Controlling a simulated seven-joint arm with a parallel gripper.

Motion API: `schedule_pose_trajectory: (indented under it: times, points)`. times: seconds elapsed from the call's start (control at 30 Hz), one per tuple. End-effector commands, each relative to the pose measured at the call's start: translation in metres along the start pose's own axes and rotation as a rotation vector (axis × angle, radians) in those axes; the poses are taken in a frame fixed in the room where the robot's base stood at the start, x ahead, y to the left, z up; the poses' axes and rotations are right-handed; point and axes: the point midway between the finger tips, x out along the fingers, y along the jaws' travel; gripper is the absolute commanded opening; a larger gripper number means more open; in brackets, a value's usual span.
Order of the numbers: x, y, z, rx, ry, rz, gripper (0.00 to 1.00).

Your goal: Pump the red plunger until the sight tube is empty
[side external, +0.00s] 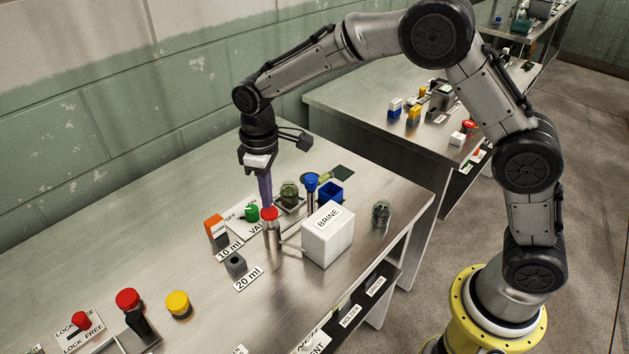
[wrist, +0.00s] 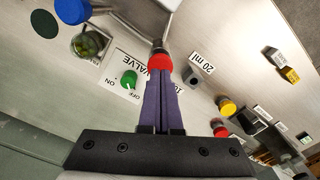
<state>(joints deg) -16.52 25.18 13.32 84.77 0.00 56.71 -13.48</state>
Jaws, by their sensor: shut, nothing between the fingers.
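The red plunger (side external: 269,213) caps a metal cylinder (side external: 272,238) beside a white box marked BRINE (side external: 328,238). It also shows in the wrist view (wrist: 160,62). My gripper (side external: 267,205) points down with its purple fingers shut and empty. Its tips are right at the top of the plunger; I cannot tell whether they touch. In the wrist view the shut fingertips (wrist: 161,76) meet the near edge of the red cap. A thin pale pipe (side external: 291,247) runs from the cylinder to the box. I cannot pick out the sight tube or its level.
A grey block (side external: 235,265) stands in front. The bench's left back is clear.

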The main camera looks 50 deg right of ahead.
Motion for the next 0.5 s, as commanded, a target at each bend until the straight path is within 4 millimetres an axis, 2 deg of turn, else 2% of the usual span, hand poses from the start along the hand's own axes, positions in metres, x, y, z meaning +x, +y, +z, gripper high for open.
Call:
schedule_pose_trajectory:
  times: [0.5]
  points:
    - [0.014, 0.0, 0.0, 0.0, -0.002, 0.0, 0.0]
